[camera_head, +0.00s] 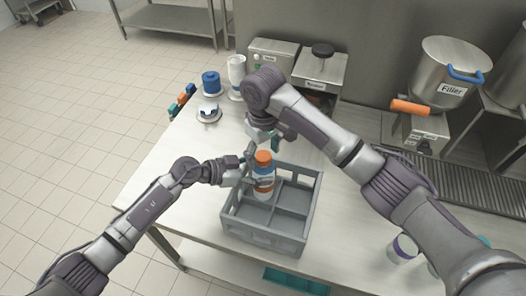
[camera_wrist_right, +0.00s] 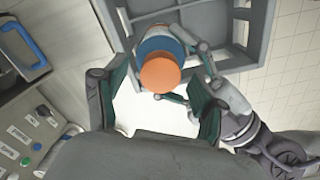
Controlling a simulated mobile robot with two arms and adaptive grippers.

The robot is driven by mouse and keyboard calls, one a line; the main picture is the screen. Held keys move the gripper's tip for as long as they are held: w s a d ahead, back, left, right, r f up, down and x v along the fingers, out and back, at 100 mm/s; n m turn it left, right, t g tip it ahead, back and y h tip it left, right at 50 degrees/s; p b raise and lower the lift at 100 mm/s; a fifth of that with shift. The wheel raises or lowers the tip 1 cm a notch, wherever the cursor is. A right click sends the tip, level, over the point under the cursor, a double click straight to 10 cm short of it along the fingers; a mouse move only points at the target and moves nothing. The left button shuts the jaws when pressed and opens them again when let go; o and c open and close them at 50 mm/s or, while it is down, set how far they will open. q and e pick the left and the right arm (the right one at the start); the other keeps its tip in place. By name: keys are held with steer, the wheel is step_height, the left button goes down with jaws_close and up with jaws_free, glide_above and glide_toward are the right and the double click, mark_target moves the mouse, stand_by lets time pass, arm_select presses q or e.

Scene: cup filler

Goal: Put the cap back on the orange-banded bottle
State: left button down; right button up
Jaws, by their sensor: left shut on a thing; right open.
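The orange-banded bottle (camera_head: 264,184) stands in a grey crate (camera_head: 262,237). It is white with a blue collar, and an orange cap (camera_head: 263,157) sits at its top. In the right wrist view the orange cap (camera_wrist_right: 160,74) shows as a disc over the blue collar. My left gripper (camera_head: 250,177) is shut on the bottle from the left side, partly hidden by the bottle. My right gripper (camera_head: 266,141) is open above and behind the cap; in its wrist view the fingers are spread, with the cap ahead near their tips and nothing held.
The crate's other visible compartments are empty. A blue-topped item (camera_head: 210,84), a white bottle (camera_head: 237,77) and a small round stand (camera_head: 208,114) are at the back left. A filler pot (camera_head: 450,70) and an orange handle (camera_head: 410,107) are at the right.

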step_height(320, 180, up, 12)
stand_by(0.4)
arm_select(q)
steer(key=shift+c, duration=0.2)
jaws_free()
steer(key=shift+a, duration=0.1)
steer(key=v, duration=1.2)
arm_select(e)
steer(key=shift+f, duration=0.15)
